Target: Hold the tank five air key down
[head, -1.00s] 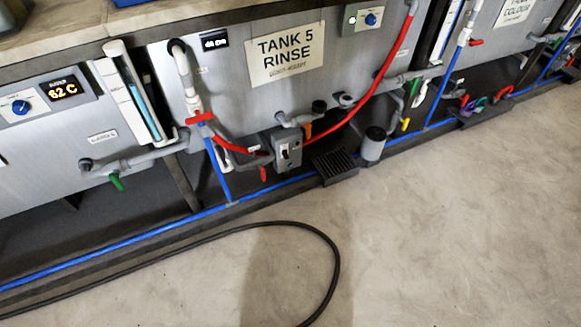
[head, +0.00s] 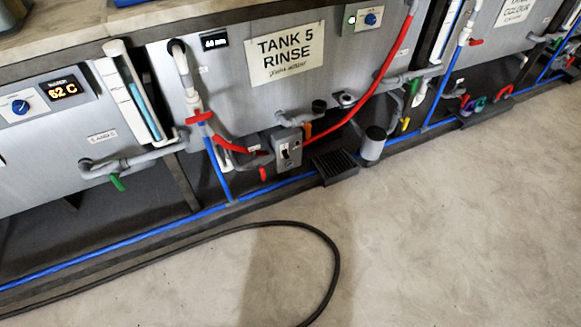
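Tank five is the grey metal tank (head: 225,100) with a white sign (head: 287,55) reading "TANK 5 RINSE". A grey switch box (head: 285,148) with a small dark lever or key is mounted low on its front, below the sign. I cannot tell whether this is the air key. A small panel (head: 368,18) with a blue knob and a green light sits at the tank's upper right. Neither of my grippers is in the head view, and nothing touches the tank.
A black hose (head: 335,255) loops across the otherwise clear floor (head: 450,220). A dark floor grate (head: 336,165) and a grey cylinder (head: 373,144) stand below the tank. A blue pipe (head: 120,237) runs along the base. A red hose (head: 385,75) crosses the tank front.

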